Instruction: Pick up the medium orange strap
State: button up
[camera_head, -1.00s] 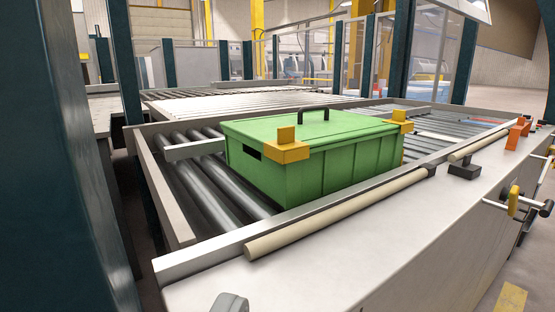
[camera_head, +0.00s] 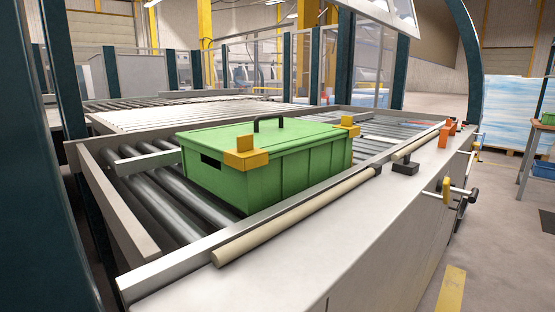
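No strap can be made out for certain. A small orange object (camera_head: 447,133) stands at the far right end of the conveyor's side ledge; it is too small to tell whether it is a strap. A green lidded box (camera_head: 300,172) with a black handle sits on the conveyor rollers in the middle of the view. Yellow-orange corner pieces (camera_head: 246,158) sit on its near and far right corners. My gripper is not in view.
The roller conveyor (camera_head: 168,200) has a pale side ledge (camera_head: 300,262) with beige tubes (camera_head: 300,212) along it. Handles (camera_head: 447,190) stick out on the right side. A workbench (camera_head: 540,150) and blue-white wrapped pallet (camera_head: 515,110) stand far right. Floor at right is open.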

aim_at(450, 128)
jog(key=i+l+z, duration=0.1)
jog(key=i+l, duration=0.75)
jog(key=l, duration=0.2)
jog(key=i+l+z, duration=0.1)
jog(key=i+l, duration=0.8)
